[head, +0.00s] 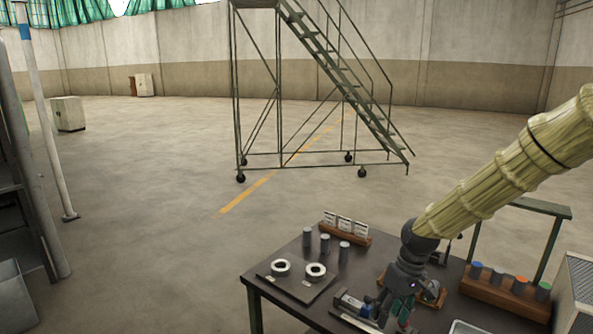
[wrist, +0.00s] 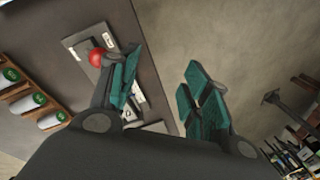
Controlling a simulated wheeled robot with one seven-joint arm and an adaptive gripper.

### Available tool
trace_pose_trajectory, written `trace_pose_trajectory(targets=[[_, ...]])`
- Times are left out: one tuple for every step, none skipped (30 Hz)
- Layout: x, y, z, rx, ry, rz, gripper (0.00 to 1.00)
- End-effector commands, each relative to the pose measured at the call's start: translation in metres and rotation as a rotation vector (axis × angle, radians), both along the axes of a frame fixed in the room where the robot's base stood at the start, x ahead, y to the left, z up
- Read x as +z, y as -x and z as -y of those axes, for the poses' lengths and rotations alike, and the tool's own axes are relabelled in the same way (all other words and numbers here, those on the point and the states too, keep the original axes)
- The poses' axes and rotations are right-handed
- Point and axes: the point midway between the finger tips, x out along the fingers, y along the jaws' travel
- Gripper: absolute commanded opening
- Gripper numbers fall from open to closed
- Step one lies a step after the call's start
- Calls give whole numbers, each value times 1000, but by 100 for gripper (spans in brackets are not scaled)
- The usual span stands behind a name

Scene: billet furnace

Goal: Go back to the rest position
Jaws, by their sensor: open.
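My gripper (head: 395,308) hangs over the front part of the dark table (head: 262,282), at the end of my sleeved arm. In the wrist view my gripper (wrist: 160,82) has its two teal-padded fingers spread apart, with nothing between them. Beyond the left finger is a grey plate (wrist: 78,42) with a red rounded knob (wrist: 97,57); the finger partly hides it. In the head view my gripper covers part of a small wooden stand and a metal fixture (head: 352,304).
A wooden rack (head: 500,291) with colour-capped cylinders stands at right. A wheeled staircase (head: 335,90) stands behind. The floor between is clear.

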Motion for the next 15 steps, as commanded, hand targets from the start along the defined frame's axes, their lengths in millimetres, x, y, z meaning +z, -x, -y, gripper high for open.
trace_pose_trajectory(targets=[[-11, 4, 0, -7, -1, -5, 47], [-16, 6, 0, -11, -2, -6, 47], [-22, 9, -1, -16, -4, -7, 47], [-27, 11, -2, -20, -5, -8, 47], [-34, 14, -3, -24, -7, -9, 47], [-41, 17, -5, -29, -8, -11, 47], [-46, 19, -6, -33, -10, -11, 47], [-53, 23, -8, -38, -11, -13, 47], [-61, 27, -10, -43, -13, -13, 47], [-68, 31, -12, -48, -15, -15, 47], [-75, 34, -14, -52, -16, -14, 47], [-86, 39, -16, -59, -18, -17, 47], [-94, 43, -18, -64, -19, -19, 47], [-103, 47, -21, -70, -20, -20, 47], [-116, 55, -23, -79, -20, -22, 47]])
